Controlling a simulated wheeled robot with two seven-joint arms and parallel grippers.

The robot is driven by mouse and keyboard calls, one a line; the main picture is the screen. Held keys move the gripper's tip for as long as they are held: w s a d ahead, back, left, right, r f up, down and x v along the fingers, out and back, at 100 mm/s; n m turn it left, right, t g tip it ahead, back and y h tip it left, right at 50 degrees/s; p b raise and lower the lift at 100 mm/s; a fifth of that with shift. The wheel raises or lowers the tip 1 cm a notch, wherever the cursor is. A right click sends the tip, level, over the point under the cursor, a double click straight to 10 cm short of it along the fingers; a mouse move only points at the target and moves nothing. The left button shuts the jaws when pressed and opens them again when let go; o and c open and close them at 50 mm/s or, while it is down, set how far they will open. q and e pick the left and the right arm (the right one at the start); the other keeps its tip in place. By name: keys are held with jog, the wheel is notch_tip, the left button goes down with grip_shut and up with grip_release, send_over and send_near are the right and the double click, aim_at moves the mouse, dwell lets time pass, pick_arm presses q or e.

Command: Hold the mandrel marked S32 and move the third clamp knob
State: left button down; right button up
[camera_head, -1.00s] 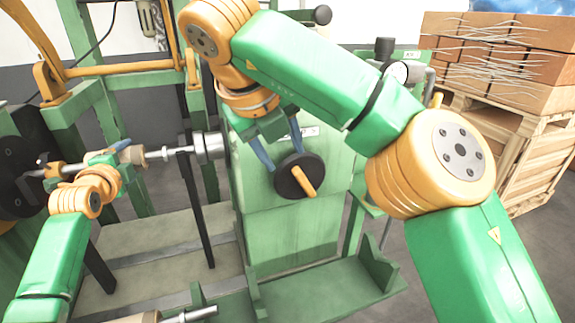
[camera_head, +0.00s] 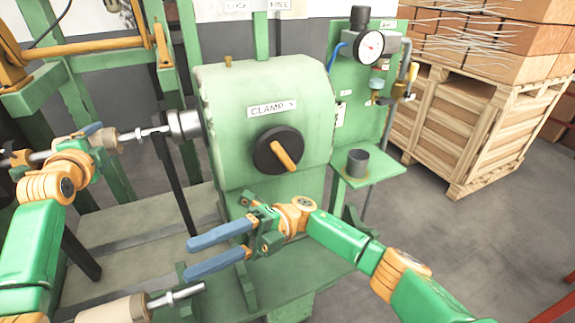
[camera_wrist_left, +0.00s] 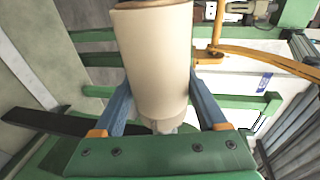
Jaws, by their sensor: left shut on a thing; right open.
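My left gripper (camera_head: 102,142) is shut on a beige mandrel (camera_head: 109,139) with a metal shaft, lined up with the grey chuck (camera_head: 184,124) of the green machine. In the left wrist view, the mandrel (camera_wrist_left: 158,65) sits between the blue fingers of my left gripper (camera_wrist_left: 158,98). No S32 marking is readable. The clamp knob (camera_head: 262,153), a black disc with an orange handle, is on the machine's front under a label (camera_head: 272,109) reading CLAMP and an unclear character. My right gripper (camera_head: 190,261) is open and empty, below the knob and apart from it.
Another beige mandrel (camera_head: 118,309) lies low at the front left. A pressure gauge (camera_head: 370,47) and a grey cup (camera_head: 358,162) on a green shelf (camera_head: 372,180) stand right of the machine. A wooden crate (camera_head: 470,125) with boxes is at the back right. The right floor is clear.

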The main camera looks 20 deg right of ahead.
jog(key=w+d+f+m+t+y, duration=0.2)
jog(key=w+d+m+t+y, duration=0.25)
jog(key=d+m+t, duration=0.85)
jog(key=m+t+h, duration=1.4)
jog(key=t, duration=0.4)
send_near(286, 165)
jog(key=x, duration=0.9)
jog(key=shift+w+r, duration=0.1)
jog(key=shift+w, duration=0.05)
grip_shut()
